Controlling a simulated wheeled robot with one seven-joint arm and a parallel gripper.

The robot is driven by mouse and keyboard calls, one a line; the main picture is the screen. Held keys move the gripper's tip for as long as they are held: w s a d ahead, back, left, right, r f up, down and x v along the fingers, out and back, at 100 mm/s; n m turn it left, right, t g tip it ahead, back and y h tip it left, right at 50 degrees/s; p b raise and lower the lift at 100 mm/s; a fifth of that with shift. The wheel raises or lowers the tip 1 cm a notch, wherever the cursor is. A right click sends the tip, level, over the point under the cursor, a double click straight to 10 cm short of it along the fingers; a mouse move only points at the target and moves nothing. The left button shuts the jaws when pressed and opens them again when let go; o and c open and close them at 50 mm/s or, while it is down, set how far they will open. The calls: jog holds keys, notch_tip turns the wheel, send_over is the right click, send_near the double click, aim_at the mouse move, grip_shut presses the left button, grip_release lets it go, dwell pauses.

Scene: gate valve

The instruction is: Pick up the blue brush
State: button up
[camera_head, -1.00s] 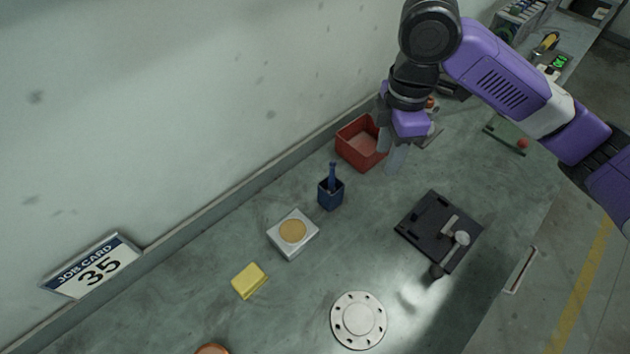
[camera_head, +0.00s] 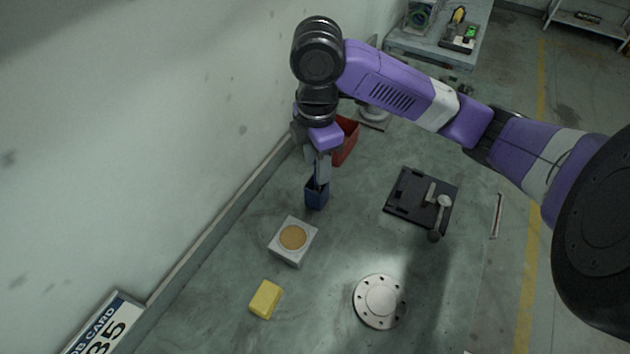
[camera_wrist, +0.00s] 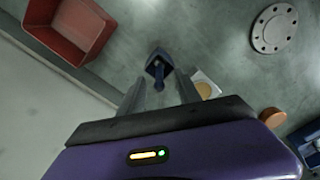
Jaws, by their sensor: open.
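The blue brush (camera_wrist: 159,72) stands handle-up in a dark blue square holder (camera_head: 316,196) on the bench. The holder also shows in the wrist view (camera_wrist: 152,59). My gripper (camera_head: 320,180) is open and points down at the holder. In the head view its fingers hide most of the brush. In the wrist view the brush handle lies between and just beyond the two fingers (camera_wrist: 160,92). I cannot tell whether a finger touches it.
A red bin (camera_head: 345,142) stands close behind my gripper. A white block with a tan disc (camera_head: 293,238), a yellow sponge (camera_head: 265,299), a round flange (camera_head: 380,301) and a black tray with tools (camera_head: 405,205) lie around. The wall runs along the left.

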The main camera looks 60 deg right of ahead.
aim_at(317, 189)
jog(key=shift+f, duration=1.95)
grip_shut()
jog(key=shift+r, duration=0.1)
notch_tip(317, 189, up, 20)
jog(key=shift+p, duration=0.45)
